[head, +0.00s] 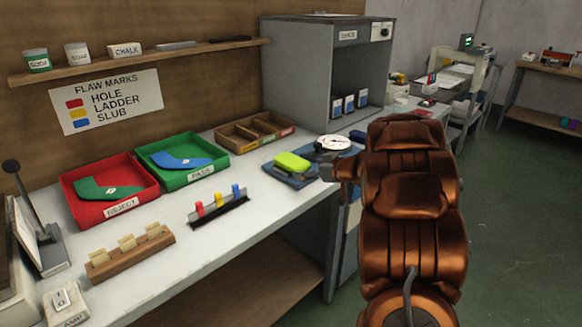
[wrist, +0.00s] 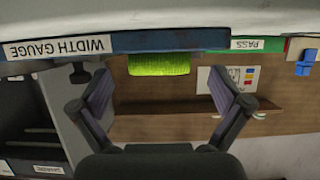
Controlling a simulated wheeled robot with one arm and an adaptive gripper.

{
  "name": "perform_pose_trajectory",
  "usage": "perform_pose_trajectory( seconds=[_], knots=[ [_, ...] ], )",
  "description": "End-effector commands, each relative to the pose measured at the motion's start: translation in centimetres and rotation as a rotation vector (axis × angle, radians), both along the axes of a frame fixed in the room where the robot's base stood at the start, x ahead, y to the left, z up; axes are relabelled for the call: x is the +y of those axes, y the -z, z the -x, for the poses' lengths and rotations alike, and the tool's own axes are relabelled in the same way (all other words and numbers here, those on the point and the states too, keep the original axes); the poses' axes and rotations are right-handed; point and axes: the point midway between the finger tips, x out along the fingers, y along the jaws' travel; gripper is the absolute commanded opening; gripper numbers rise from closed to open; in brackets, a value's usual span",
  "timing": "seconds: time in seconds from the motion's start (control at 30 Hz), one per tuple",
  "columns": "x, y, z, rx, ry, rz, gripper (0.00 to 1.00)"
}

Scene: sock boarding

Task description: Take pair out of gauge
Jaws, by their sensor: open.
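The pair is a lime-green folded bundle (head: 291,161) lying on the dark blue width gauge (head: 312,181) on the bench. In the wrist view, which is upside down, the lime pair (wrist: 159,64) shows beyond and between my fingers, at the blue edge of the gauge (wrist: 150,41) with its WIDTH GAUGE label. My gripper (wrist: 161,82) is open, with its two fingers spread wide and nothing between them. It is apart from the pair. In the head view my copper arm hides most of the gripper, just right of the gauge.
A round white dial (head: 334,142) stands behind the gauge. Left are the green PASS tray (head: 202,174) with a blue sock, the red REJECT tray (head: 121,208) with a green sock, and a marker rack (head: 219,212). A wooden divided tray (head: 255,132) and grey cabinet (head: 285,75) stand behind.

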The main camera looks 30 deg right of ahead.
Motion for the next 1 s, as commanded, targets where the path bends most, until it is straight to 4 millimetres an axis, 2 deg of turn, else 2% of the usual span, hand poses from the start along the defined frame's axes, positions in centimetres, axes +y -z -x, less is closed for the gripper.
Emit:
perform_pose_trajectory(
  seconds=[0.17, 0.43, 1.0],
  knots=[
    [0.3, 0.6, -1.6, -0.002, 0.000, 0.002, 1.00],
    [0.3, 0.6, -1.7, -0.002, 0.002, 0.003, 1.00],
    [0.4, 0.6, -1.7, -0.001, 0.001, 0.003, 0.41]
  ],
)
